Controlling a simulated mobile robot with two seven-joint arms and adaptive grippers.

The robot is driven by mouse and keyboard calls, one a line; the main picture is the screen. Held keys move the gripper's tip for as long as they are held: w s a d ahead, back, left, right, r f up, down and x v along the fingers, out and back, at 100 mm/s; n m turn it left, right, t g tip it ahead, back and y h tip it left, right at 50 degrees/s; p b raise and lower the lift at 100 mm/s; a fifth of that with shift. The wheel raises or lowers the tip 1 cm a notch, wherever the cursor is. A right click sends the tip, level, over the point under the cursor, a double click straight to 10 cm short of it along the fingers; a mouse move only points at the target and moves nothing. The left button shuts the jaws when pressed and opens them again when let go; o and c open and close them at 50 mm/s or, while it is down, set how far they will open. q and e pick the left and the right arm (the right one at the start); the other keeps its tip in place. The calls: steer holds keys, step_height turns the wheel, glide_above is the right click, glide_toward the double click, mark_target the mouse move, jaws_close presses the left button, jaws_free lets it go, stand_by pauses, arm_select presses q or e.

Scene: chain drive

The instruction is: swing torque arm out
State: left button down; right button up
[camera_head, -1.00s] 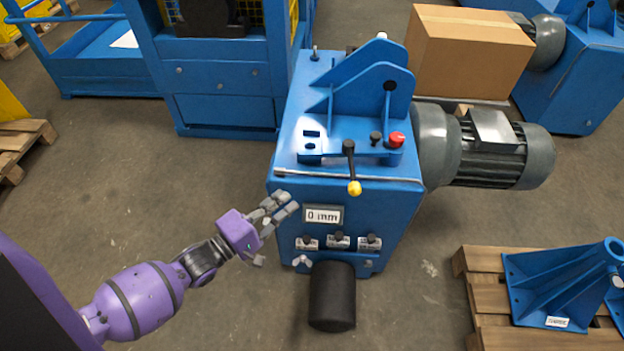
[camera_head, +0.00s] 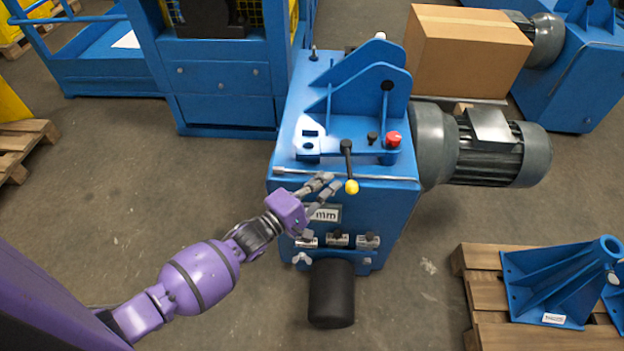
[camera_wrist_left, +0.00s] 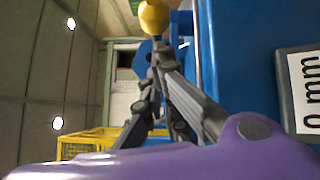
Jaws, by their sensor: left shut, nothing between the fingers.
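A black lever with a yellow ball knob (camera_head: 351,187) hangs down over the front top edge of the blue drive housing (camera_head: 395,215). The knob also shows at the top of the left wrist view (camera_wrist_left: 154,18). My left gripper (camera_head: 332,182) is shut and empty, its fingertips just left of the knob in the head view. In the left wrist view its fingertips (camera_wrist_left: 160,60) lie just below the knob; I cannot tell whether they touch it. The gripper partly covers the "0 mm" label (camera_head: 328,213). Which part is the torque arm is not marked. My right gripper is out of view.
A red button (camera_head: 393,139) and a blue bracket (camera_head: 372,90) stand on top of the housing. A grey motor (camera_head: 490,148) juts out right. A black cylinder (camera_head: 332,295) sticks out below the front. A pallet (camera_head: 485,300) with blue brackets lies right.

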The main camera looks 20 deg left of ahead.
arm_select(q)
steer(key=shift+d, duration=0.15)
steer(key=shift+s+d, duration=0.1)
steer(key=s+d+n+t+y+p, duration=0.1)
steer(key=s+d+n+y, duration=0.1)
steer(key=d, duration=1.4)
steer(key=shift+s+d+n+y, duration=0.35)
steer(key=shift+s+y, duration=0.35)
steer(key=shift+y, duration=0.5)
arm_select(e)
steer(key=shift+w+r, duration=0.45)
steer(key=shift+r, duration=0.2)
arm_select(q)
steer(key=shift+a, duration=0.1)
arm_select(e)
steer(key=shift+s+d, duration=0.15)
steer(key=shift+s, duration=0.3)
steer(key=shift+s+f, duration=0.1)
